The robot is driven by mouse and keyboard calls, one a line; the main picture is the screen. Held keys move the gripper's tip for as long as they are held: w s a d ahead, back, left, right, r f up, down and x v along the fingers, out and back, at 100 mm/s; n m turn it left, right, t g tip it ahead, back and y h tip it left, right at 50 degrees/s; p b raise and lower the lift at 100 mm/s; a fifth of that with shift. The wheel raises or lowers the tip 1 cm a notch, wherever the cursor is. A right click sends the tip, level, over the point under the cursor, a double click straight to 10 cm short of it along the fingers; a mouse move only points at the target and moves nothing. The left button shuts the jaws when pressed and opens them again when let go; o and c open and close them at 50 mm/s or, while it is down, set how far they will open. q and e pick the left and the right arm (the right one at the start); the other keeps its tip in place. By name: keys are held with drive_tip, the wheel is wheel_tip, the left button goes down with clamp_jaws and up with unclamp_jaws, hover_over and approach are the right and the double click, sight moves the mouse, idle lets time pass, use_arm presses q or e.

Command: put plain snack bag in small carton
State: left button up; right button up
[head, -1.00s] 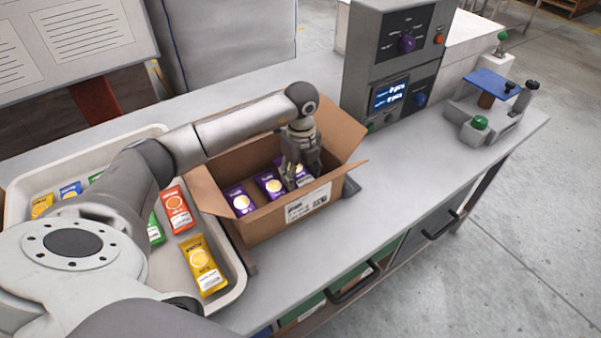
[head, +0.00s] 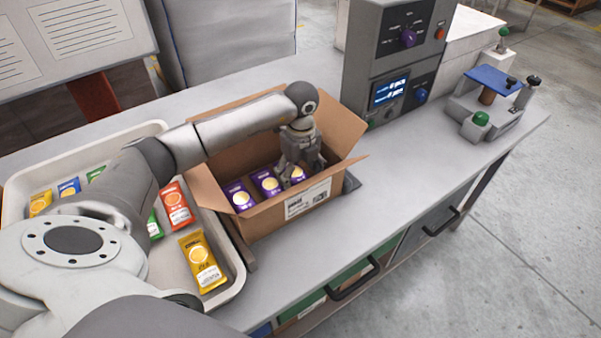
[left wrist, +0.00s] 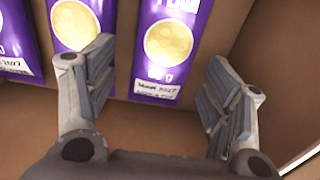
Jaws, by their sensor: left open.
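The small carton (head: 262,226) is an open brown box with its flaps spread, in the middle of the head view. Purple snack bags with yellow discs stand in a row inside it: one at the left (head: 239,197), one in the middle (head: 266,184) and one at the right (head: 298,173), partly hidden by my gripper. My left gripper (head: 301,180) points down into the carton's right part. In the left wrist view its fingers are open, with the right-hand plain bag (left wrist: 168,45) between and beyond them, apart from both. My right gripper is not in view.
A pale tray (head: 236,283) left of the carton holds a yellow bag (head: 202,262), a red bag (head: 175,204) and others. A grey weigher console (head: 388,60) stands behind the carton.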

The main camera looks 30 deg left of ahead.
sight(301, 178)
use_arm(q)
drive_tip(key=shift+r, duration=0.1)
drive_tip(key=shift+r, duration=0.25)
drive_tip(key=shift+r+p, duration=0.6)
wheel_tip(301, 178, up, 11)
drive_tip(key=b, duration=0.3)
drive_tip(key=shift+r, duration=0.2)
